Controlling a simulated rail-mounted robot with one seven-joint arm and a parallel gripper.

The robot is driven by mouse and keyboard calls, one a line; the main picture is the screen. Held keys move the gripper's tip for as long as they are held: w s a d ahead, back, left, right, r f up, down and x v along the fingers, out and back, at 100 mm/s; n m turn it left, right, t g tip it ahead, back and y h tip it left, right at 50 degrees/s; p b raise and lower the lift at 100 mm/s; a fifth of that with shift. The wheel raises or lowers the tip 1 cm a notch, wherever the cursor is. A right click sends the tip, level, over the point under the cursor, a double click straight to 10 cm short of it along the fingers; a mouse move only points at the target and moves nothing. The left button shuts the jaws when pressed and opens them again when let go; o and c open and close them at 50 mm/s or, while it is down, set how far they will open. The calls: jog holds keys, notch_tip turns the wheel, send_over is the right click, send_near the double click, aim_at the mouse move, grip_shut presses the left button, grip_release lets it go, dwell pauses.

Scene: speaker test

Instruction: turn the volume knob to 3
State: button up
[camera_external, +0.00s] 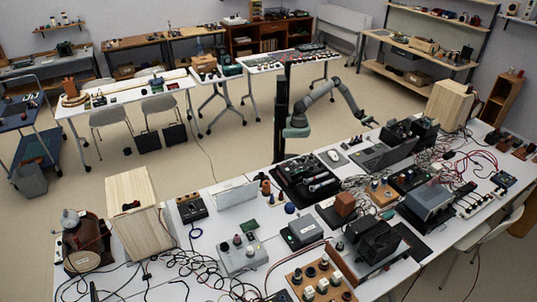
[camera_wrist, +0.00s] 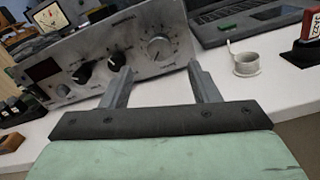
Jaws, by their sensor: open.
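A silver panel device (camera_wrist: 60,50) stands tilted across the upper left of the wrist view. It has two black knobs, one at the left (camera_wrist: 83,74) and one in the middle (camera_wrist: 117,60), and a pale round dial (camera_wrist: 159,48) with a ring of marks at the right. The lettering is too blurred to read, so I cannot tell which one is the volume knob or its setting. My gripper (camera_wrist: 160,67) is open and empty, its two fingers pointing at the panel's right part and apart from it. In the external view my gripper (camera_external: 369,122) hangs over the bench's far edge.
A laptop (camera_wrist: 240,24) stands right of the device, with a small white cup (camera_wrist: 245,65) before it and a red-and-black block (camera_wrist: 307,45) at the right edge. The white bench (camera_external: 440,242) is crowded with equipment and cables.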

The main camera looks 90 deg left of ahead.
jog(key=x, duration=0.8)
jog(key=c, duration=1)
